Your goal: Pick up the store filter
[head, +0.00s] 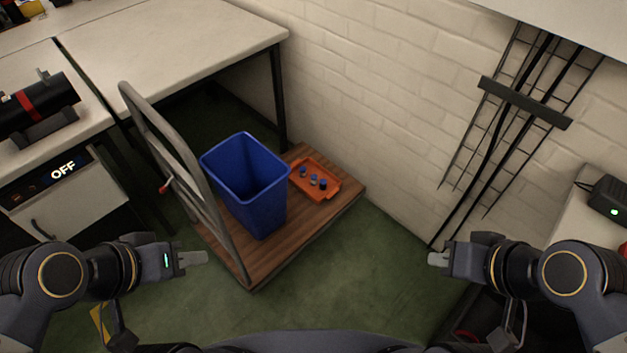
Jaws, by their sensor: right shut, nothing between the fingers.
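I cannot tell for sure which thing is the store filter. An orange tray (327,191) on the cart holds a few small dark and blue-capped pieces (313,180), too small to identify. My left gripper (196,258) is at the lower left, in front of the cart's handle side and apart from the tray. Its fingers overlap in this view, so I cannot tell whether they are open. My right gripper (436,259) is at the lower right, shut and empty, apart from everything.
A wooden-deck cart (335,206) carries a blue bin (262,205) and has a grey handle (170,150). A black cylinder with a red band (30,104) lies on the left bench. A brick wall (400,110) stands behind. Green floor (365,270) is clear between my grippers.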

